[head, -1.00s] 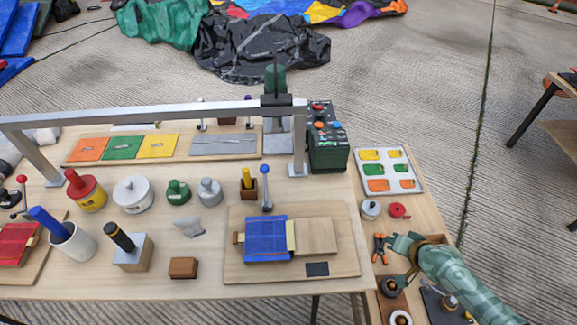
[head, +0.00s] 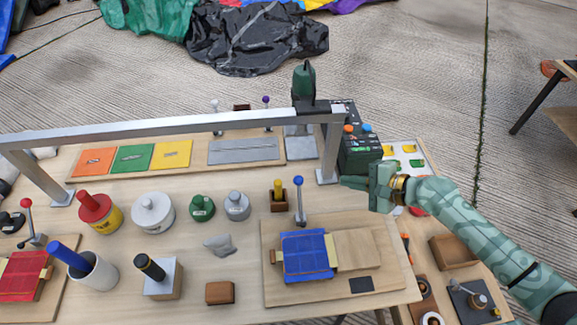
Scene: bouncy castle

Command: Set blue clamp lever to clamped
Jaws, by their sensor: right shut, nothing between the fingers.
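The blue clamp lever (head: 299,200) stands upright at the back edge of a wooden board (head: 385,286), its blue ball on top of a grey stem. In front of it a blue fabric piece (head: 306,254) lies on the board beside a pale wooden block (head: 356,250). My right gripper (head: 362,184) is shut and empty, to the right of the lever and apart from it, near the dark control box. My left gripper is not in view.
A metal gantry (head: 180,124) spans the table behind the lever, with one post (head: 329,155) close to my right gripper. A dark control box (head: 358,150) stands beyond. A red clamp lever (head: 28,215) stands at the far left. Several tins and pots fill the table's left side.

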